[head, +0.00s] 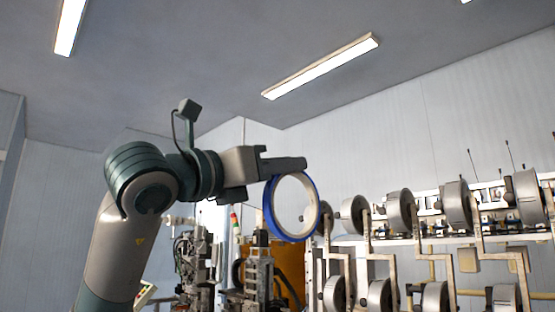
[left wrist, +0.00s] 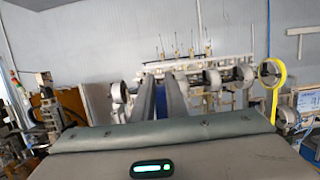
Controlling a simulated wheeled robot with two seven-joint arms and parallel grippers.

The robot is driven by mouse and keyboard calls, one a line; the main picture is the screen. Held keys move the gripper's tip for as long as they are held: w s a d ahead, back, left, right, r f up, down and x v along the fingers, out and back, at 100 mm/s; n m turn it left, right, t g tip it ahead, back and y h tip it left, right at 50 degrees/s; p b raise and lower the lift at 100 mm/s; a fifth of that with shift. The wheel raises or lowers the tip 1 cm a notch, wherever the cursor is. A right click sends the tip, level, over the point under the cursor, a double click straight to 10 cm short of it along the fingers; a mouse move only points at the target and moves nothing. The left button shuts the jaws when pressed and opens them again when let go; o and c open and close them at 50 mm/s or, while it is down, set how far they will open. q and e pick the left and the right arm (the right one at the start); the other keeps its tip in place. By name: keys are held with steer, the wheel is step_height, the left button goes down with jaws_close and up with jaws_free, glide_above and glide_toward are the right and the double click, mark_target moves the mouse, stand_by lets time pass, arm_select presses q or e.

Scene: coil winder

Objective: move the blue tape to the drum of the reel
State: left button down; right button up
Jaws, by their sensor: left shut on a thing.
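The blue tape (head: 269,212) is a ring with a pale inner core, hanging upright from my left gripper (head: 290,165). The gripper is shut on its upper rim. In the left wrist view a blue strip of the tape (left wrist: 161,104) shows between the two fingers; the rest is hidden. Several grey reel drums stand in two rows at the right of the head view. The closest drum in the picture (head: 325,216) appears just right of the tape's lower right rim; I cannot tell the depth gap. My right gripper is not in view.
Bent metal arms (head: 366,240) stand in front of the drums. A yellow tape (left wrist: 278,72) is on a reel at the right of the left wrist view. Machinery (head: 258,270) and an orange panel (head: 292,262) are below the tape. The space above is clear.

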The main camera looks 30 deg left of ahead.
mark_target(304, 175)
arm_select(q)
steer(key=shift+f+p+x, duration=0.2)
steer(key=shift+p+x, duration=0.35)
steer(key=shift+x, duration=0.55)
steer(key=shift+f+p+x, duration=0.25)
steer(key=shift+p+x, duration=0.25)
steer(key=shift+x, duration=0.6)
steer(key=w+d+p, duration=0.2)
steer(key=w+p, duration=0.2)
steer(key=w, duration=0.3)
steer(key=shift+d, duration=0.25)
steer(key=shift+f, duration=0.15)
steer(key=shift+w+d+b, duration=0.1)
steer(key=shift+w+b, duration=0.1)
steer(key=shift+b, duration=0.1)
steer(key=shift+w, duration=0.15)
